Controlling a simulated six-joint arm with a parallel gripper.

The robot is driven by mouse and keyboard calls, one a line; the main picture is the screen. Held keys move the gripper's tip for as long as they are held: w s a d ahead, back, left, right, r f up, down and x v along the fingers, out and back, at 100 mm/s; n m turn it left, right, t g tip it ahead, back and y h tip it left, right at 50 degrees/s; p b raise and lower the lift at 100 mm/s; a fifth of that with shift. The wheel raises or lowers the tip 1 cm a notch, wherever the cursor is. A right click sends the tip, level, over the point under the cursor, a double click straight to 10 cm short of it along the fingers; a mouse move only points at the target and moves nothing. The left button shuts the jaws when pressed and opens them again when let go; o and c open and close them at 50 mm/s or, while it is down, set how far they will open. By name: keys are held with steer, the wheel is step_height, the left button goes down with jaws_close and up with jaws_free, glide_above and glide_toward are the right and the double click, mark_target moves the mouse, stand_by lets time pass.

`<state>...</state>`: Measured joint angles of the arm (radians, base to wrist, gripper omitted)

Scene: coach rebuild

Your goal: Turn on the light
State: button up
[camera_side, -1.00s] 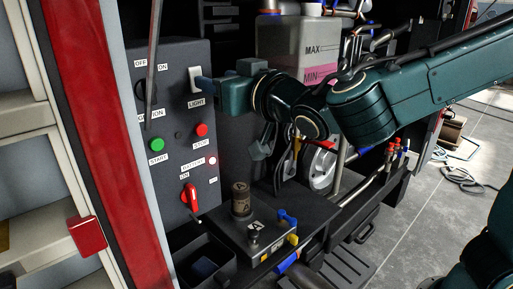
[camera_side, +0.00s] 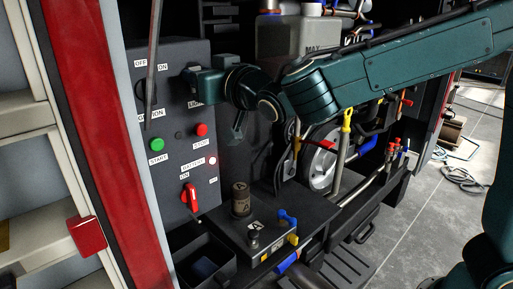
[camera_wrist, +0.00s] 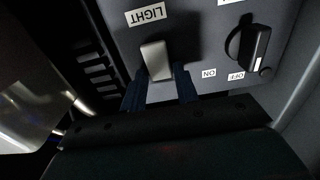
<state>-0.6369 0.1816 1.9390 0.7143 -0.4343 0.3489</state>
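The white light switch (camera_wrist: 155,60) sits on the dark control panel (camera_side: 171,105), beside the LIGHT label (camera_wrist: 146,14) in the wrist view. My gripper (camera_side: 187,76) is at the upper part of the panel and hides the switch in the side view. In the wrist view my gripper (camera_wrist: 159,78) has its two dark blue fingers apart, one on either side of the switch's near end. I see a gap between the fingers and the switch, and cannot tell whether either touches it.
The panel also holds a black OFF/ON knob (camera_wrist: 254,45), a green START button (camera_side: 157,145), a red STOP button (camera_side: 201,130) and a red battery switch (camera_side: 190,198). A tank (camera_side: 300,38) and hoses stand to the right. A black shelf lies below.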

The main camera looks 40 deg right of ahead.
steer(key=c, duration=0.5)
steer(key=shift+f+t, duration=0.15)
steer(key=shift+t, duration=0.15)
steer(key=shift+s+f+t, duration=0.1)
steer(key=shift+f+t, duration=0.2)
steer(key=shift+t, duration=1)
steer(key=o, duration=1)
steer(key=shift+c, duration=0.2)
steer(key=shift+s, duration=0.15)
steer(key=v, duration=0.7)
